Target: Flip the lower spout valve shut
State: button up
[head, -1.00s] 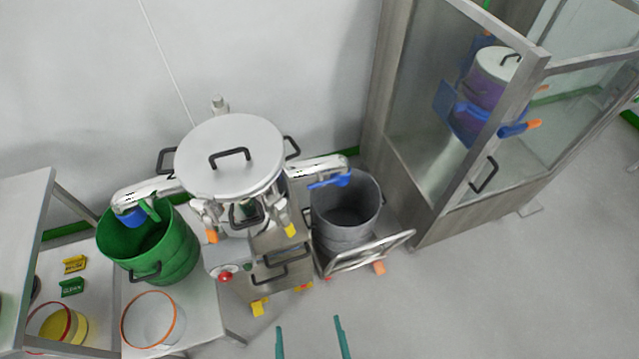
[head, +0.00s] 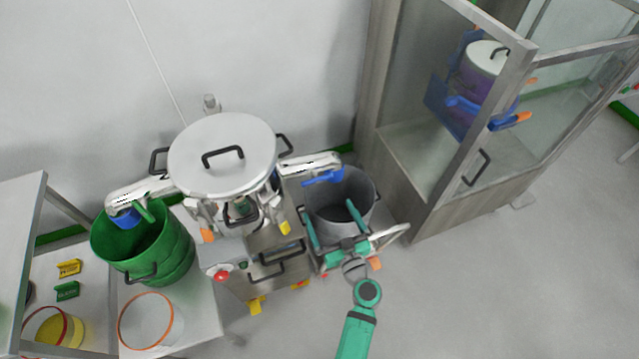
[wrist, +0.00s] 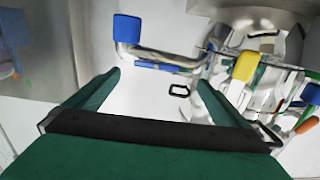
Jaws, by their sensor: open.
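A steel machine with a round lid (head: 222,150) has a spout on each side. The right spout (head: 310,163) carries a blue lever (head: 322,178) along its underside, above a grey bucket (head: 340,212). In the wrist view this spout (wrist: 190,58) shows a blue end (wrist: 127,29), and the blue lever (wrist: 160,67) lies along the pipe. The left spout (head: 140,192) has a blue end and a green lever over a green bucket (head: 150,255). I cannot tell which is the lower spout. My gripper (head: 331,212) is open and empty, over the grey bucket, apart from the blue lever.
The grey bucket stands on a trolley with a metal handle (head: 385,240). A glass-doored cabinet (head: 425,130) stands to the right. Yellow (wrist: 245,66) and orange handles (wrist: 308,121) show on the machine. A red button (head: 221,276) is on its front. Floor to the lower right is clear.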

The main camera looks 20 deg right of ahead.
aim_at(318, 181)
jog(key=w, duration=0.7)
jog(key=w+r, duration=0.1)
jog(key=w, duration=0.3)
jog(key=shift+w+d, duration=0.25)
jog(key=shift+w, duration=0.05)
jog(key=c, duration=0.9)
